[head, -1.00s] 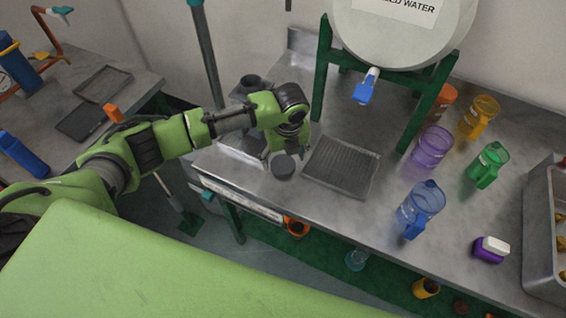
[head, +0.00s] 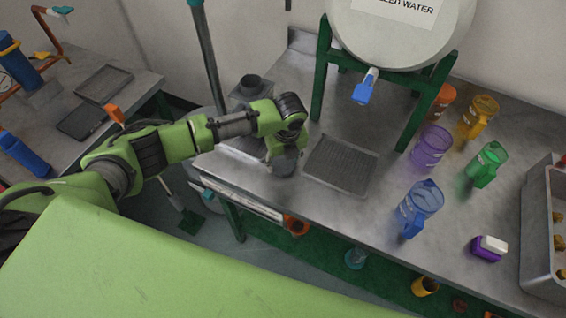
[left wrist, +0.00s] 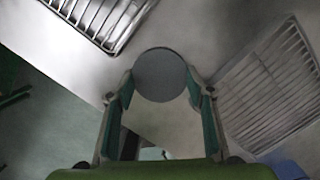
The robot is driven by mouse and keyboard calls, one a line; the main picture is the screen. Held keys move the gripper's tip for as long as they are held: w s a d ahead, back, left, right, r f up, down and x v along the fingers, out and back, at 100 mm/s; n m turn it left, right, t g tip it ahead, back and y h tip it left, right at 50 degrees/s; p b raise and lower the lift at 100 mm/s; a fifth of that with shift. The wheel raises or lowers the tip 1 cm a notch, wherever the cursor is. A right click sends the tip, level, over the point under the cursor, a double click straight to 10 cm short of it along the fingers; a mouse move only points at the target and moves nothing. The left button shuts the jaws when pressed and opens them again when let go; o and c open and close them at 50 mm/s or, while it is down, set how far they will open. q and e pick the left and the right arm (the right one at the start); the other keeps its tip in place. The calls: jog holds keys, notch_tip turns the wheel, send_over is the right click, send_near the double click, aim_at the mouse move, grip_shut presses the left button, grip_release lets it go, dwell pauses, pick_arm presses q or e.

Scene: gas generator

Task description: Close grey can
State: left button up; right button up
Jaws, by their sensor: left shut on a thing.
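My left gripper (head: 284,150) is at the table's front edge, left of a drain tray, pointing down. It is shut on a round dark grey piece (head: 285,163). In the left wrist view this piece (left wrist: 160,75) shows as a plain disc between the fingertips; I cannot tell whether it is a lid or the can, or if it is clear of the table. My right gripper is not in view.
The ribbed drain tray (head: 341,165) lies just right of my gripper. A large water tank (head: 400,40) on a green stand has a blue tap above the table. Several coloured jugs, such as a blue one (head: 420,205), stand to the right.

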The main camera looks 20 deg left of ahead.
aim_at(283, 163)
pick_arm(q)
jog(key=shift+r, duration=0.55)
notch_tip(283, 163, up, 2)
jog(key=shift+r, duration=0.15)
jog(key=s+d+r+b, duration=0.3)
jog(key=s+r, duration=0.6)
jog(key=s, duration=0.4)
jog(key=shift+s+d+r, duration=0.25)
jog(key=shift+d+r, duration=0.05)
jog(key=shift+d, duration=0.2)
